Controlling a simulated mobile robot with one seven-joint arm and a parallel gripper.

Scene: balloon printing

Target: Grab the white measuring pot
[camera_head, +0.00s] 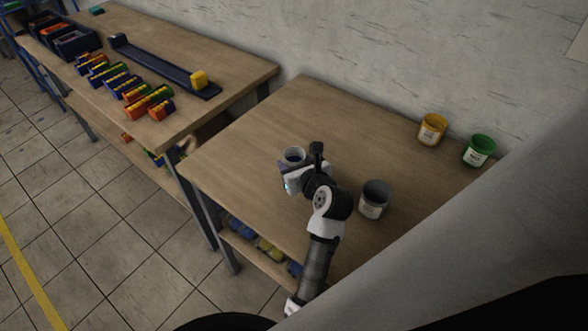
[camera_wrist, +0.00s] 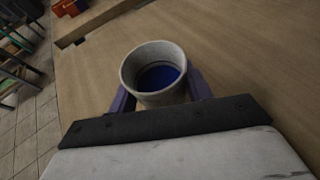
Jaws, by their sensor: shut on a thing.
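The white measuring pot (camera_wrist: 153,68) is a small round cup with dark blue inside, seen from above in the wrist view. In the head view the pot (camera_head: 294,155) is at the end of my arm, over the near middle of the right table. My gripper (camera_wrist: 158,95) is shut on the pot, with one purple finger on each side of it. The pot looks upright or only slightly tilted. Its lower part is hidden by my gripper, and I cannot tell whether it touches the table.
A grey can (camera_head: 375,199) stands close to the right of my arm on the right table (camera_head: 315,98). A yellow can (camera_head: 432,129) and a green can (camera_head: 479,150) stand near the wall. The left table (camera_head: 215,62) holds a dark rail (camera_head: 160,64) and several coloured blocks.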

